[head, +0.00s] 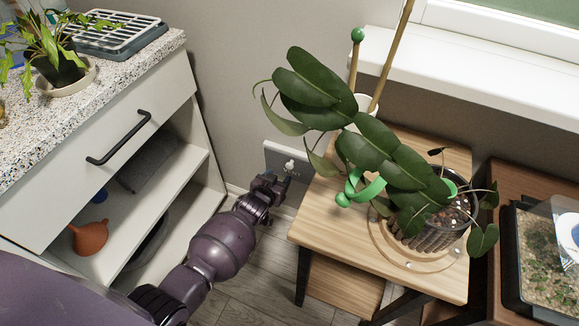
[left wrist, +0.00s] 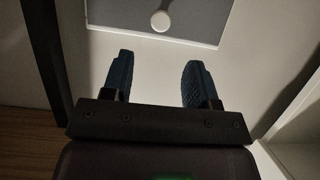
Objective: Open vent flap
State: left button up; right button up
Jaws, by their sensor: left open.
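The vent flap (head: 279,158) is a grey panel low on the wall, between the cabinet and the wooden plant stand. It has a small white knob (head: 290,165). The flap (left wrist: 118,12) also shows at the top of the left wrist view, with its round knob (left wrist: 160,20) near its lower edge. My left gripper (head: 272,183) is just in front of the flap and partly hides its lower part. In the left wrist view its two blue fingers are open and empty, with the knob beyond and between them, apart from both. My right gripper is not in view.
The wooden stand (head: 325,222) with a leafy potted plant (head: 385,165) stands close on the right, its leaves overhanging near the flap. The open-shelved cabinet (head: 190,185) is on the left, holding an orange watering pot (head: 89,238). Floor shows between them.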

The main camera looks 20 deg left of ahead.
aim_at(289, 166)
pick_arm(q)
jog(key=b+x, duration=0.1)
jog(key=x, duration=0.2)
jog(key=f+b+x, duration=0.1)
jog(key=b+x, duration=0.1)
jog(key=x, duration=0.2)
jog(key=shift+s, duration=0.2)
jog(key=shift+w+f, duration=0.15)
jog(key=shift+w, duration=0.55)
jog(key=shift+w+b, duration=0.4)
jog(key=shift+w, duration=0.05)
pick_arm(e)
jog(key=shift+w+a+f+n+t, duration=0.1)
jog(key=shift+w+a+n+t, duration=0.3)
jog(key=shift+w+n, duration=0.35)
pick_arm(q)
jog(key=shift+c, duration=0.5)
grip_shut()
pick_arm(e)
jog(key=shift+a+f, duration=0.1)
